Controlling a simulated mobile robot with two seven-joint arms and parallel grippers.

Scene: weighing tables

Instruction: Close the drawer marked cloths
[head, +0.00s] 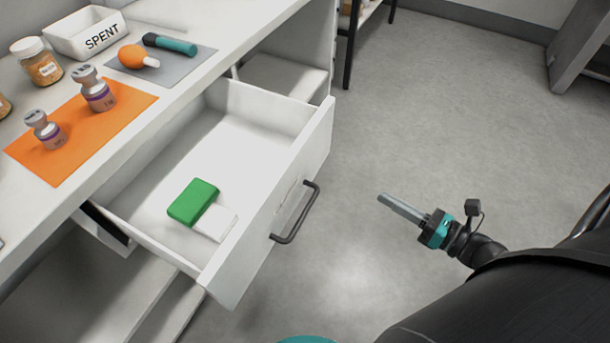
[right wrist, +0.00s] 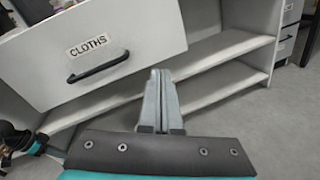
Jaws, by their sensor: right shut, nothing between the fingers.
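The white drawer (head: 268,245) stands pulled out from the white bench in the head view. Its dark bar handle (head: 297,213) is on the front panel. A green and white box (head: 195,201) lies inside the drawer. In the right wrist view the drawer front (right wrist: 135,50) carries a label reading CLOTHS (right wrist: 88,45) above its handle (right wrist: 98,67). My right gripper (head: 381,198) is shut and empty, to the right of the handle and apart from it. Its fingers also show in the right wrist view (right wrist: 160,75).
Open shelves (right wrist: 225,85) lie below. The floor (head: 420,120) on the right is clear.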

